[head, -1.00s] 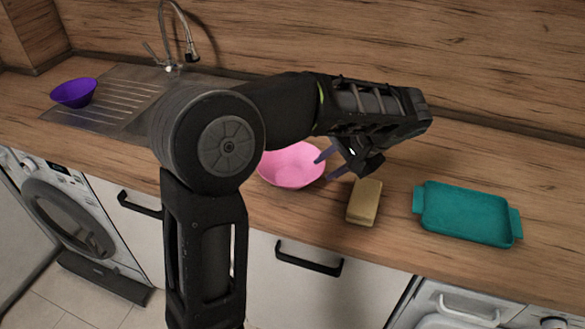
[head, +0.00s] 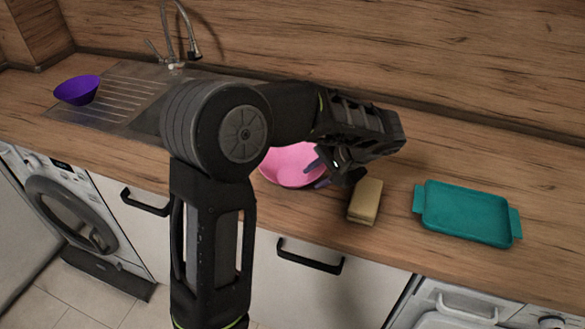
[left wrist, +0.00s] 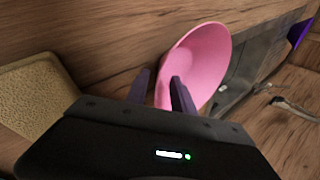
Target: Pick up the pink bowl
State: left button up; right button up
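The pink bowl (head: 287,166) stands on the wooden counter behind my left arm, which hides part of it. In the left wrist view the bowl (left wrist: 203,62) fills the upper middle. My left gripper (head: 316,173) is at the bowl's right side. Its two dark fingers (left wrist: 160,88) are apart. One finger overlaps the bowl in the left wrist view and the other shows just left of its rim. I cannot tell whether either finger touches it. My right gripper is not in view.
A yellow sponge-like block (head: 366,201) lies close to the right of the gripper. A teal tray (head: 467,213) is farther right. Bare counter lies behind the tray.

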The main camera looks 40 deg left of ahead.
pick_arm(q)
jog(key=shift+x, duration=0.8)
grip_shut()
dwell(1.2)
